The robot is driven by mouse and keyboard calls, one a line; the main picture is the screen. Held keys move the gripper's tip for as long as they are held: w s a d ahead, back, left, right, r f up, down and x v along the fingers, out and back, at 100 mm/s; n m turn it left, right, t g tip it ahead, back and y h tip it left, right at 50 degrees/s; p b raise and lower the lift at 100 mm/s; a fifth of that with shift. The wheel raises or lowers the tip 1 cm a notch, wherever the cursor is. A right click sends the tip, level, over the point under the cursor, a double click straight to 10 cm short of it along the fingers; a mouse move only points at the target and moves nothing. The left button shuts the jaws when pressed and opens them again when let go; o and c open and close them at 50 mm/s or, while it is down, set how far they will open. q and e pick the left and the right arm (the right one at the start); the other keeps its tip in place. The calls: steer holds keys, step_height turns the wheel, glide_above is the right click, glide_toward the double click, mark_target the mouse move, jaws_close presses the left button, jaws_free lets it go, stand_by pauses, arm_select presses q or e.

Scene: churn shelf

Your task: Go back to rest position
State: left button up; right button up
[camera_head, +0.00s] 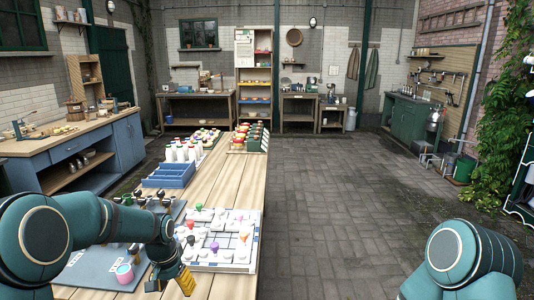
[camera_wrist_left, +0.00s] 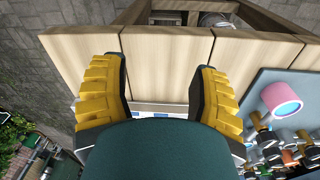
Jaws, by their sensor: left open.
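My left gripper (camera_head: 172,282) is over the near part of the wooden table, with its yellow fingers pointing down. In the left wrist view the two ridged yellow fingers of the gripper (camera_wrist_left: 160,92) stand wide apart, with only table planks and a dark green part of my own between them. It holds nothing. A teal link of my right arm shows at the lower right of the head view, over the floor side. My right gripper is out of view.
The long wooden table (camera_head: 228,190) carries a white board with coloured pieces (camera_head: 222,254), a blue tray (camera_head: 167,175), white bottles and a rack of red items. A grey mat with a pink cup (camera_head: 125,273) lies near my left gripper. The paved floor (camera_head: 330,190) right of the table is clear.

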arm_select(q)
steer(key=s+d+f+n+h, duration=0.1)
steer(key=s+d+f, duration=0.45)
steer(key=f, duration=0.25)
steer(key=s+d+f+n+h, duration=0.1)
steer(key=s+d+f, duration=0.3)
steer(key=s+f, duration=0.25)
steer(key=s+d+f+n, duration=0.1)
steer(key=s+d+f, duration=0.1)
steer(key=s, duration=0.4)
steer(key=s+d+f+t+h, duration=0.1)
steer(key=s+d+f, duration=0.1)
steer(key=s, duration=0.3)
steer(key=shift+s+d+f+n, duration=0.35)
steer(key=shift+d+f+n, duration=0.05)
steer(key=shift+d, duration=0.05)
